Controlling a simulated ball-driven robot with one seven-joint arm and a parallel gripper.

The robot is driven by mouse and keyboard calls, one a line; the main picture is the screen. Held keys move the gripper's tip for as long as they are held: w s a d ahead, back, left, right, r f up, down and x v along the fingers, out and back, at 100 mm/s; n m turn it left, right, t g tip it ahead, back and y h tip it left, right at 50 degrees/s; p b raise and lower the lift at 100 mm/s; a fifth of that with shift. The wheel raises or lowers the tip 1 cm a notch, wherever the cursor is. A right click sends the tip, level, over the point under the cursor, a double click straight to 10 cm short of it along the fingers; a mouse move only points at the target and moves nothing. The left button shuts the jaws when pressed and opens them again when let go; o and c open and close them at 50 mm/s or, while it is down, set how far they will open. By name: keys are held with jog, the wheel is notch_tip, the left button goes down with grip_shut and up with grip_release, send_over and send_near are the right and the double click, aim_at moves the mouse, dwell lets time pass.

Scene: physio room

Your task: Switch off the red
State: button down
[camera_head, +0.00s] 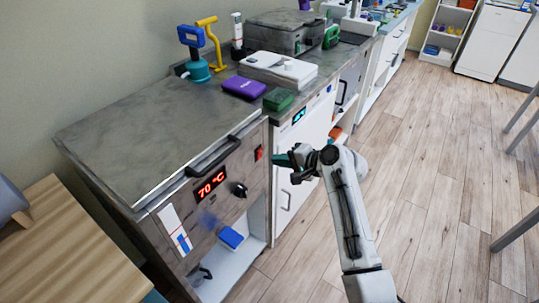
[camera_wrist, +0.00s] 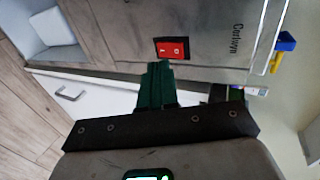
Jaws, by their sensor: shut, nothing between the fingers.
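A red rocker switch (camera_head: 258,153) sits on the front panel of the grey steel cabinet (camera_head: 160,140), right of the knob. In the wrist view the switch (camera_wrist: 172,49) has white marks on its red face and a black frame. My gripper (camera_head: 280,159) is in front of the panel, close to the switch. In the wrist view its dark green fingers (camera_wrist: 157,68) are together and empty, with their tips just below the switch. I cannot tell whether they touch it. A red display (camera_head: 211,185) on the panel is lit and reads 70 °C.
A dark handle (camera_head: 213,157) and a black knob (camera_head: 240,190) stick out from the panel. Beside the cabinet, the counter holds a purple box (camera_head: 244,87), a green box (camera_head: 279,99) and a white device (camera_head: 278,68).

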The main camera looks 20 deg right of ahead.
aim_at(260, 152)
jog(key=shift+w+a+r, duration=0.1)
jog(key=shift+w+a, duration=0.5)
jog(key=shift+w, duration=0.2)
jog(key=shift+w+a+r, duration=0.1)
jog(key=shift+w+a, duration=0.5)
jog(key=shift+w, duration=0.2)
jog(key=shift+w+r+p, duration=0.1)
jog(key=shift+r+p, duration=0.15)
jog(key=shift+p, duration=0.15)
jog(key=shift+a+f, duration=0.1)
jog(key=shift+f, duration=0.1)
jog(key=shift+r+p, duration=0.85)
